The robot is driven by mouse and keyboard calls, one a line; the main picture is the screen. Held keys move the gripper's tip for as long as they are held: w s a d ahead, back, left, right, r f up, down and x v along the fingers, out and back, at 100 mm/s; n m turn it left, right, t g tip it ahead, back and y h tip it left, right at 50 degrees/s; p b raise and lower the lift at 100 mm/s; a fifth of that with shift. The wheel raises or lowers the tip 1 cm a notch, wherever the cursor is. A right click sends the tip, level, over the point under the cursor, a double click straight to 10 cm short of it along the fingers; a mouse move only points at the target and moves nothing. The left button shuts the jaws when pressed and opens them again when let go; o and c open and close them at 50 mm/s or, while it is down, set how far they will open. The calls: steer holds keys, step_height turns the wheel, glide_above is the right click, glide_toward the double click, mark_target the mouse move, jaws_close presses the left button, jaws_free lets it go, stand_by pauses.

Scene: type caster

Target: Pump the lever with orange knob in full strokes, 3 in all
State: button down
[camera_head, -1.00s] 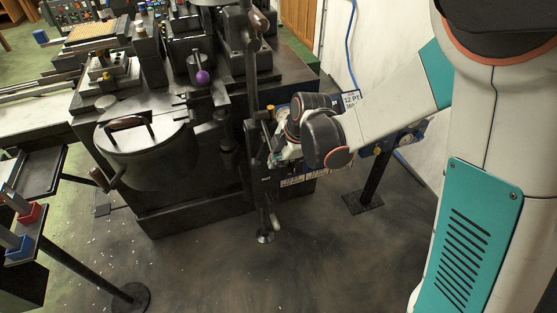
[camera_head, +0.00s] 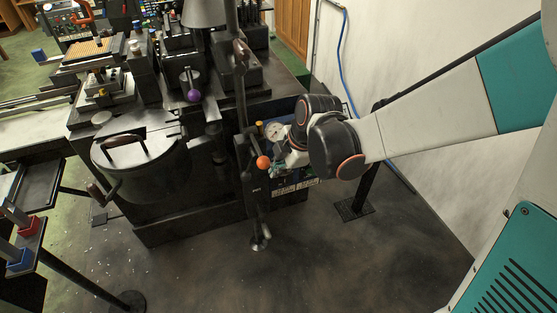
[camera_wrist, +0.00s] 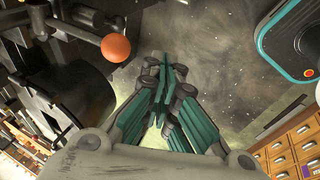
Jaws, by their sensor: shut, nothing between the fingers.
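The orange knob (camera_head: 263,162) is a round ball on the end of a lever at the right side of the dark machine. In the wrist view the orange knob (camera_wrist: 116,47) is at the upper left, on a dark lever rod (camera_wrist: 78,31). My gripper (camera_wrist: 166,62) is shut and empty, its teal fingers together. It is to the right of the knob in the wrist view, with a gap between them. In the head view my gripper (camera_head: 279,170) is small, just right of the knob, and partly hidden by my wrist.
A round gauge (camera_head: 273,130) sits behind the knob. A tall dark post (camera_head: 240,90) rises beside it. A purple knob (camera_head: 194,95) and a lidded drum (camera_head: 140,165) are to the left. The floor (camera_head: 330,255) in front is clear. A wall stands at the right.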

steer(key=shift+s+d+r+p, duration=0.15)
steer(key=shift+s+d+r, duration=0.05)
steer(key=shift+s+r, duration=0.3)
steer(key=shift+s+d+r+p, duration=0.2)
steer(key=shift+s+r, duration=0.2)
steer(key=shift+r, duration=0.15)
